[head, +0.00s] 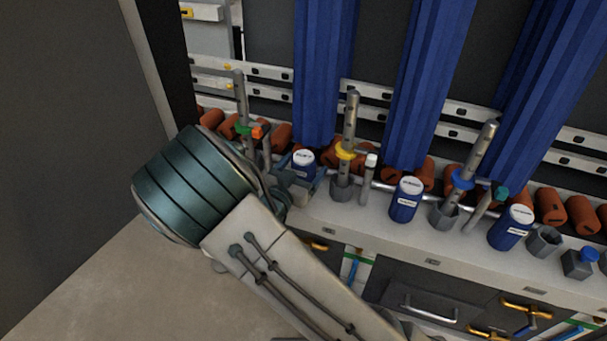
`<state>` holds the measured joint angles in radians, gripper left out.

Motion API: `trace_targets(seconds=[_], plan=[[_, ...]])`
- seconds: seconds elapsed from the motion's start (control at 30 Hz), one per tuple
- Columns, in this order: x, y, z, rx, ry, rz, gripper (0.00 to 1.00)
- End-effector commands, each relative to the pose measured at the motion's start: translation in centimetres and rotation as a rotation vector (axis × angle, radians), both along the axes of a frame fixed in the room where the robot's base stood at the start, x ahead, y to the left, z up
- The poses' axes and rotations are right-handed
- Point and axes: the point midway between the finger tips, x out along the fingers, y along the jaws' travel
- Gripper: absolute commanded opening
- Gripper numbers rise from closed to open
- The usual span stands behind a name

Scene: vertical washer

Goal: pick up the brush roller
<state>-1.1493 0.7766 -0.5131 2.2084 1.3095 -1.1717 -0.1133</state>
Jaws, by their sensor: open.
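Three tall blue ribbed columns, left (322,75), middle (425,80) and right (555,75), stand upright behind the ledge. They look most like brush rollers, but I cannot tell which thing is the one named. Several short orange-brown cylinders, one at the right (551,206), lie in a row along the back of the ledge. My gripper (302,187) is open, low in front of the left blue column, close to a blue canister with a white lid (304,164). My teal wrist and pale arm hide part of the left end. I see nothing held.
A pale ledge (345,215) carries more blue canisters (405,200) (511,228) and upright metal rods with a yellow ring (346,150) and a blue ring (463,179). Metal rails (365,90) run behind. Drawers with handles (430,312) sit below. The floor at lower left is clear.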

Motion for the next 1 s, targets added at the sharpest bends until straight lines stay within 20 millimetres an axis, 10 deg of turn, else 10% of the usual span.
trace_targets(seconds=[0.23, 0.43, 0.77, 1.0], plan=[[0.2, -0.1, 0.0, 0.0, 0.0, 0.0, 0.82], [0.2, -0.1, 0.0, -0.001, 0.0, 0.001, 0.29], [0.2, -0.1, 0.7, 0.002, -0.001, 0.0, 0.29], [0.2, -0.1, 5.1, 0.004, -0.002, 0.0, 0.29]])
